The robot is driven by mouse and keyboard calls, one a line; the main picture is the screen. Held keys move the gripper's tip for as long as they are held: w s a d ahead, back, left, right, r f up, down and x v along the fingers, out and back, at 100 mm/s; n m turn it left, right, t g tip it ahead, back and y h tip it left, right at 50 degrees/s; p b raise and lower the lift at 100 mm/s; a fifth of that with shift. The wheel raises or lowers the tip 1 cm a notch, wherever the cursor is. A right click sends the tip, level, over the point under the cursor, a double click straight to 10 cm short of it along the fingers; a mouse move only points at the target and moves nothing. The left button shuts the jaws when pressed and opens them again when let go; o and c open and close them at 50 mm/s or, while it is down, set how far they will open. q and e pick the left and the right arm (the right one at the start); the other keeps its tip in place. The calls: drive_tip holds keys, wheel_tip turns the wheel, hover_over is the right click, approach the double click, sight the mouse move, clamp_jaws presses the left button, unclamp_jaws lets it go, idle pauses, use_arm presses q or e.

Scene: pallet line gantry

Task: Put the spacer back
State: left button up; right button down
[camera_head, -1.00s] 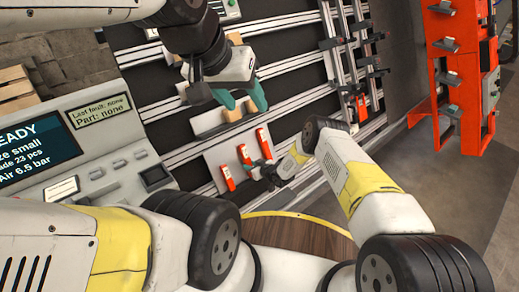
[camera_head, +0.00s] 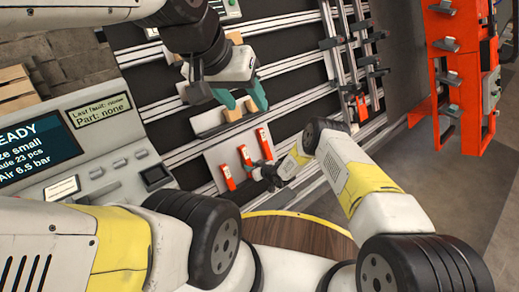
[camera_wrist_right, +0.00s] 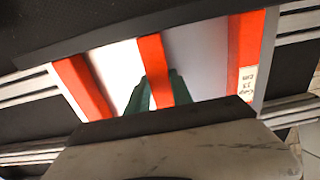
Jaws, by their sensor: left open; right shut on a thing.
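Several orange-red strips, which look like the spacers, stand on a pale panel (camera_head: 212,160) low on the rack. The left strip (camera_head: 227,178), the middle strip (camera_head: 244,154) and the right strip (camera_head: 264,143) show in the head view. My right gripper (camera_head: 254,170) is at the lower end of the middle strip. In the right wrist view its green fingers (camera_wrist_right: 158,95) are shut on the middle strip (camera_wrist_right: 152,68). A strip on each side stays clear of the fingers. My left gripper (camera_head: 242,99) is open, above the panel, in front of tan blocks (camera_head: 233,114).
A control console (camera_head: 95,150) with a screen stands at the left. Metal rails with dark clamps (camera_head: 352,50) run behind the panel. An orange rack (camera_head: 455,70) stands at the far right. A round wooden top (camera_head: 300,233) lies below the right gripper.

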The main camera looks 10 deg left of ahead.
drive_tip(key=c, duration=1.1)
unclamp_jaws()
drive_tip(key=shift+o, duration=0.2)
drive_tip(key=v, duration=0.7)
drive_tip(key=shift+s+d+r, duration=0.2)
drive_tip(key=shift+d, duration=0.05)
